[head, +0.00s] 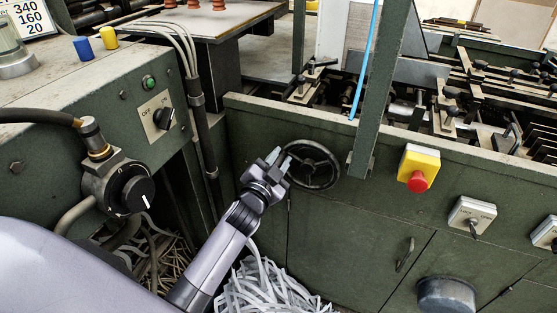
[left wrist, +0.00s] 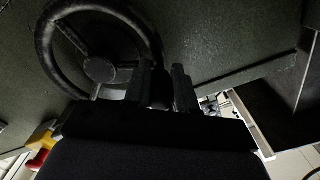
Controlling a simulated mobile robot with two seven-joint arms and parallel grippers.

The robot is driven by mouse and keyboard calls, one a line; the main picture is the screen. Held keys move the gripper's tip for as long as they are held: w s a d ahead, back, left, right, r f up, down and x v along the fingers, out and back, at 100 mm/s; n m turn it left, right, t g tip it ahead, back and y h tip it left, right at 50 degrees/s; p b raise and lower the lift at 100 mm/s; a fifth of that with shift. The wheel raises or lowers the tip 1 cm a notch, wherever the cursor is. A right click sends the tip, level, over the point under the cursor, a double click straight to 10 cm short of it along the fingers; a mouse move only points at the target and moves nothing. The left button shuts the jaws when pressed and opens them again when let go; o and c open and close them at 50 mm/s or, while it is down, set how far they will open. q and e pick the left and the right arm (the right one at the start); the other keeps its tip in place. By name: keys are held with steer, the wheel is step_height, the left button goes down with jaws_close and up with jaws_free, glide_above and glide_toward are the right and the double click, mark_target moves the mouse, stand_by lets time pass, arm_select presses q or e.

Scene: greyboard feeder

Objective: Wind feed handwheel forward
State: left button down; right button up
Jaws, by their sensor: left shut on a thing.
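The feed handwheel (head: 318,166) is a black spoked wheel on the front of the green machine in the head view. In the left wrist view its rim, spokes and round hub (left wrist: 99,69) fill the upper left. My left gripper (head: 279,160) is at the wheel's left side in the head view, its fingers shut on a part at the rim. In the left wrist view the fingers (left wrist: 166,88) stand either side of a dark part by the rim, perhaps a handle, mostly hidden between them. My right gripper is not in view.
A yellow box with a red button (head: 418,183) and a grey switch box (head: 472,216) sit right of the wheel. A green post (head: 382,90) stands just right of it. Paper strips (head: 262,288) lie below. A green cabinet with knobs (head: 128,190) is at left.

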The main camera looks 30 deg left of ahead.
arm_select(q)
steer(key=c, duration=0.9)
jaws_free()
steer(key=shift+s, duration=0.1)
steer(key=shift+s+d, duration=0.2)
steer(key=shift+s, duration=3.3)
